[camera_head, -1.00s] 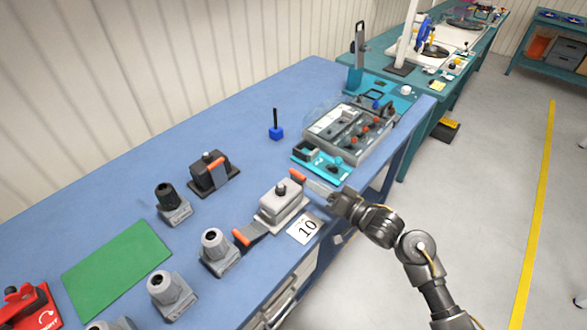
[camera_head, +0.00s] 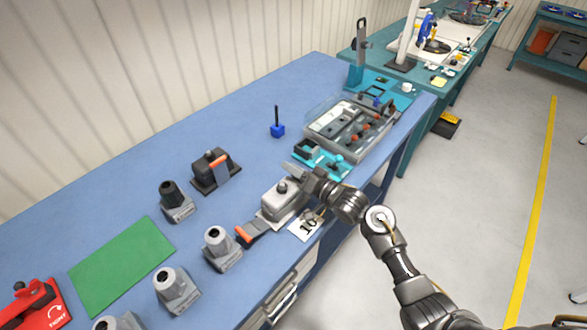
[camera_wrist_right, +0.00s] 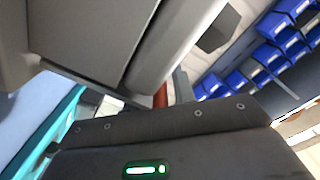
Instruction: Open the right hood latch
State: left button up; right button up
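The light grey hood (camera_head: 280,203) sits on the blue workbench beside a white card marked 10 (camera_head: 306,226). A latch with an orange end (camera_head: 243,234) lies out to the hood's left, on the bench side. My right gripper (camera_head: 300,177) is at the hood's right end, low over the bench, and covers the right latch in the head view. In the right wrist view, a small orange-red piece (camera_wrist_right: 160,95), probably the latch's end, shows between grey and dark surfaces. I cannot tell whether the fingers are shut on it. My left gripper is out of view.
A black hood with an orange latch (camera_head: 214,172) stands behind. Several grey connectors (camera_head: 221,249) and a green mat (camera_head: 125,265) lie to the left. A teal tray with a clear-covered box (camera_head: 350,130) is close beyond the gripper.

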grip_shut()
jog(key=shift+w+d+m+p, duration=0.45)
jog(key=shift+m+p, duration=0.25)
jog(key=shift+m, duration=0.1)
jog(key=shift+w+d+f+m, duration=0.15)
jog(key=shift+w+d+m, duration=0.25)
jog(key=shift+m, duration=0.3)
jog(key=shift+w+d+f, duration=0.9)
jog(key=shift+d, duration=0.1)
